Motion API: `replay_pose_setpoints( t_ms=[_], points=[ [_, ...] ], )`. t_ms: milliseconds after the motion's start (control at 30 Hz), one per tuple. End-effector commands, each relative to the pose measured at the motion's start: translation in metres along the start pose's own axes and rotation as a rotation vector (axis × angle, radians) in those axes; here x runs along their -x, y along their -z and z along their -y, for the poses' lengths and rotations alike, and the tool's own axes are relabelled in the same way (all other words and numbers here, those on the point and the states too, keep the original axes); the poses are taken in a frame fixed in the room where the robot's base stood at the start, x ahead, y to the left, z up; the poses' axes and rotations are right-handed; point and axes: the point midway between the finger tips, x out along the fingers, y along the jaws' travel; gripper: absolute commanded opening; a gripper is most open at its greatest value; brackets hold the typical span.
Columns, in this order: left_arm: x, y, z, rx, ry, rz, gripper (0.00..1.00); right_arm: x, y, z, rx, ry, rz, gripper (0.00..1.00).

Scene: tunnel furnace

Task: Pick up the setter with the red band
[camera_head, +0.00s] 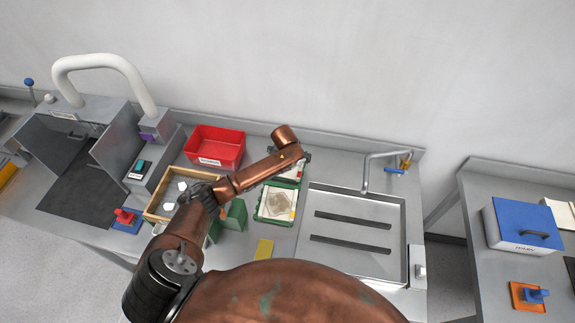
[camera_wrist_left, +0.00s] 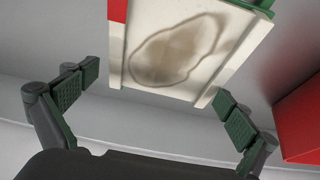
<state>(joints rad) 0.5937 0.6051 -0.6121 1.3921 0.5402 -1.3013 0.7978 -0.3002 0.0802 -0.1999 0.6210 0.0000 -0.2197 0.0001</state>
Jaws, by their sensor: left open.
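The setter with the red band, a pale plate with a brown ringed stain, fills the upper middle of the left wrist view (camera_wrist_left: 180,50). In the head view the setter (camera_head: 287,173) lies at the back of the bench, partly hidden by my arm. My left gripper (camera_head: 291,157) is above it. In the left wrist view the gripper (camera_wrist_left: 158,92) is open, with one finger on each side of the setter and nothing held. My right gripper is not in view.
A second setter (camera_head: 277,204) lies in a green holder in front. A red bin (camera_head: 216,147) stands left of the setters, and a wooden tray (camera_head: 155,211) is nearer. A sink (camera_head: 310,232) with a tap (camera_head: 366,172) lies to the right. A yellow pad (camera_head: 264,249) lies in front.

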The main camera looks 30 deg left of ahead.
Motion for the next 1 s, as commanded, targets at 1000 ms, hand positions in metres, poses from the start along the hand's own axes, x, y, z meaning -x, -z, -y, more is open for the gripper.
replay_pose_setpoints(
  t_ms=[1000],
  points=[
    [-0.0077,-0.0028,-0.001,0.0,-0.002,0.004,0.7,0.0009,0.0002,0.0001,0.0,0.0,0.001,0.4]
  ],
)
